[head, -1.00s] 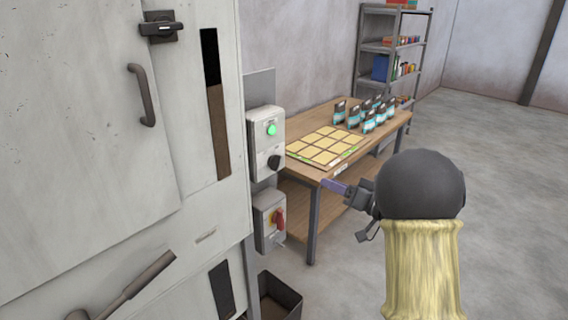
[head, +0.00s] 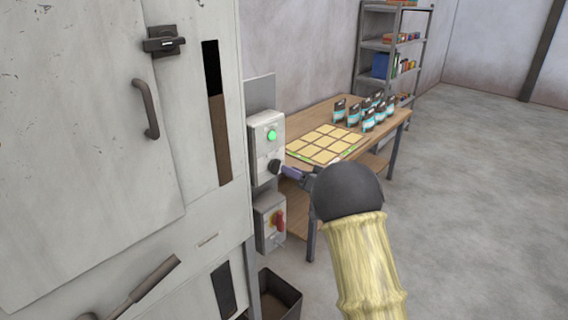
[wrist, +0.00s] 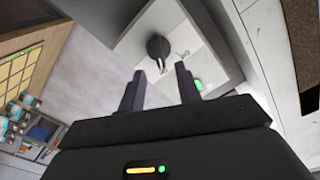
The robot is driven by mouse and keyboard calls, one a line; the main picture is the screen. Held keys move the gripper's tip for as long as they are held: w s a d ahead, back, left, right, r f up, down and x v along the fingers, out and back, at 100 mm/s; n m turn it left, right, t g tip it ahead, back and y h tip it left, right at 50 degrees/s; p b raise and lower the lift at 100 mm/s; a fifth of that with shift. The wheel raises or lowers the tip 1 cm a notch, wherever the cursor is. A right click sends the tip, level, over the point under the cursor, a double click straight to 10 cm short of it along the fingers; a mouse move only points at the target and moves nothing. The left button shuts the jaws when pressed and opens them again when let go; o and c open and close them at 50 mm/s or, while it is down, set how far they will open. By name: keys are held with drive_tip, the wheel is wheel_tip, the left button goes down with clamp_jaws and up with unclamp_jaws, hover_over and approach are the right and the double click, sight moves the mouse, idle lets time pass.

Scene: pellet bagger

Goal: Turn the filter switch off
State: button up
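The upper grey switch box (head: 258,142) is on the side of the machine. It carries a lit green lamp (head: 271,135) and a black rotary knob (head: 274,166) low on its face. The knob (wrist: 158,47) and the lamp (wrist: 197,84) also show in the wrist view. Which control is labelled as the filter switch cannot be read. My gripper (wrist: 160,88) is open and empty, its two fingers pointing at the box face, with the knob ahead between their lines. In the head view my gripper (head: 288,171) is close to the knob; contact cannot be told.
A wooden bench (head: 385,134) with a yellow-tiled sheet and several pouches stands behind. A dark bin (head: 279,296) is on the floor. Open floor lies to the right.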

sight(280, 165)
drive_tip(key=p+x, duration=0.1)
drive_tip(key=x, duration=0.3)
drive_tip(key=shift+w, duration=0.1)
clamp_jaws()
